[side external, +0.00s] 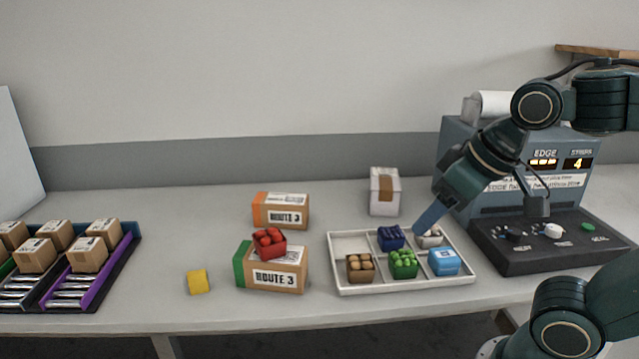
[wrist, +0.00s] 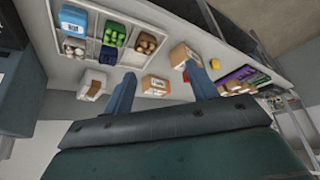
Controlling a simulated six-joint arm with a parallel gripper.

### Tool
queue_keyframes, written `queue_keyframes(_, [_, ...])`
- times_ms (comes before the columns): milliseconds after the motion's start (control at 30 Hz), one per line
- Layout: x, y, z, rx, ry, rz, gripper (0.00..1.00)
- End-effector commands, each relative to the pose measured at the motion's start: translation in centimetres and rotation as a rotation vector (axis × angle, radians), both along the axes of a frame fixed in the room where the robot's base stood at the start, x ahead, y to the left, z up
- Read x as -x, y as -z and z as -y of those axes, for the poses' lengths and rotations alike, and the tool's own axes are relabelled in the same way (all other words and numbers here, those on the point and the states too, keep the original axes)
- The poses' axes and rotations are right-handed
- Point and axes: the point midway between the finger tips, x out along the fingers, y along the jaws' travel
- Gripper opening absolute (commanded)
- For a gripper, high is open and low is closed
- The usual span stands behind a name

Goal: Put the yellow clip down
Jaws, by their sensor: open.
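A small yellow block-like piece (side external: 198,281), the only yellow loose thing I see and likely the clip, rests on the table left of the front ROUTE 3 box. It also shows small in the wrist view (wrist: 215,63). My gripper (side external: 419,230) is above the back right part of the white tray, far to the right of the yellow piece. In the wrist view my gripper (wrist: 159,70) has its two blue fingers wide apart, with nothing held between them.
The white tray (side external: 343,289) holds several small coloured packs. Two ROUTE 3 boxes (side external: 281,210) (side external: 272,278) stand left of it; a red pack (side external: 269,242) tops the front one. A white carton (side external: 384,192) stands behind. A parcel rack (side external: 126,262) is far left, a console (side external: 540,262) right.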

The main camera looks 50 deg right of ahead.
Motion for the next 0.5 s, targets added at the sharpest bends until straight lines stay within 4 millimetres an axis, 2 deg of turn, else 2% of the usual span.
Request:
queue_keyframes(100, [1.7,0.4,-0.1,0.005,-0.035,0.002,0.58])
queue_keyframes(333, [2.6,0.7,-0.3,0.01,-0.061,-0.001,0.58])
queue_keyframes(400, [2.6,0.7,-0.3,0.011,-0.062,-0.002,0.46])
queue_keyframes(500, [2.6,0.7,-0.3,0.011,-0.061,-0.001,0.46])
